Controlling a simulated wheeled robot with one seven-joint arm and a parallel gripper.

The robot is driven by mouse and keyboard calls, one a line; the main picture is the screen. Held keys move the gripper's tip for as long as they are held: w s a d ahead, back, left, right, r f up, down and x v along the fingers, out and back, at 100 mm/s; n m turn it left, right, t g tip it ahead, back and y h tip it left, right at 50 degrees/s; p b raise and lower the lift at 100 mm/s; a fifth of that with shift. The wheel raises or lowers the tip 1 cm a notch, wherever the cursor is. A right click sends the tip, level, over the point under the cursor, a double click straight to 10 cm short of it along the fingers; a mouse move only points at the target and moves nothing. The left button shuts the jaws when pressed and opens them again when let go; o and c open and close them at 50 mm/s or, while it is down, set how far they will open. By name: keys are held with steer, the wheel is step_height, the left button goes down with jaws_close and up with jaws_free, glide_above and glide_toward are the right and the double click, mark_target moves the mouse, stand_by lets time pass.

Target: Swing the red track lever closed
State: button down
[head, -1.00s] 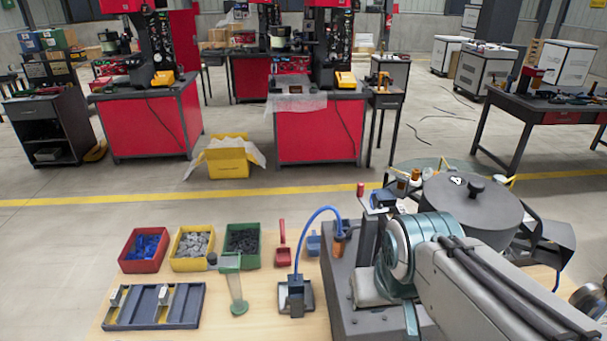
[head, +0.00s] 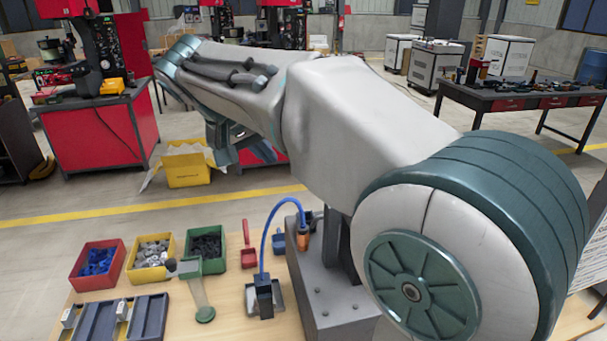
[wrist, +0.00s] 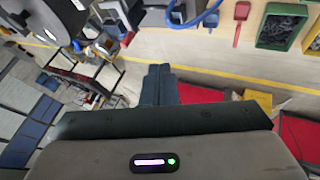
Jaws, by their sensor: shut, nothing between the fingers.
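I cannot pick out the red track lever for certain now. In the head view my own arm covers the area of the bowl feeder. In the wrist view the dark feeder bowl (wrist: 28,18) is cut off at the upper left, with the track parts (wrist: 112,20) beside it. A small red spot at the top edge there is too small to name. My gripper (wrist: 160,70) is shut and empty, its fingers together. It is apart from the feeder, over the floor side in the wrist view.
On the bench stand a red bin (head: 98,265), a yellow bin (head: 150,258), a green bin (head: 206,250), a red scoop (head: 250,268) and a divided tray (head: 148,318). A blue hose (head: 268,236) arches near the grey block.

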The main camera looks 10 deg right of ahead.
steer(key=w+d+f+p, duration=0.3)
steer(key=w+d+f, duration=0.1)
steer(key=d+f, duration=0.4)
steer(key=shift+d, duration=0.25)
steer(key=shift+w, duration=0.1)
stand_by(0.3)
